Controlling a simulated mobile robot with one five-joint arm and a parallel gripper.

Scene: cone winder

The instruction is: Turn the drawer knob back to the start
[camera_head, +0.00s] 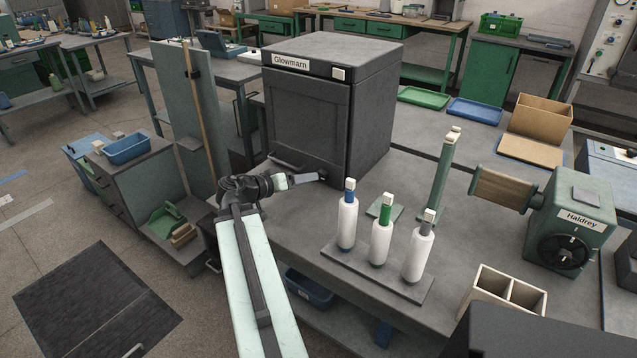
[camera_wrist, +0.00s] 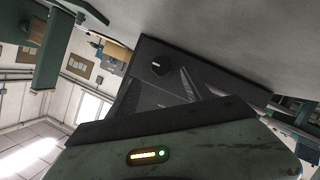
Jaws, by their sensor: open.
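The dark cabinet labelled Glowmarn (camera_head: 300,115) stands on the grey bench. In the wrist view its dark face (camera_wrist: 145,50) appears tilted and upside down. A round black knob (camera_wrist: 160,67) with a small white mark sits on that face. My gripper (camera_head: 316,177) is open, low in front of the cabinet near its lower right front corner. In the head view the knob is not clear behind my gripper. Whether the jaws touch it or stand apart from it, I cannot tell.
A rack with three bobbins (camera_head: 380,240) stands on the bench to the right of my gripper. A green post (camera_head: 442,175) stands behind it. The Haldrey winder (camera_head: 575,215) is farther right. A tall grey-green panel (camera_head: 180,110) stands left of the cabinet.

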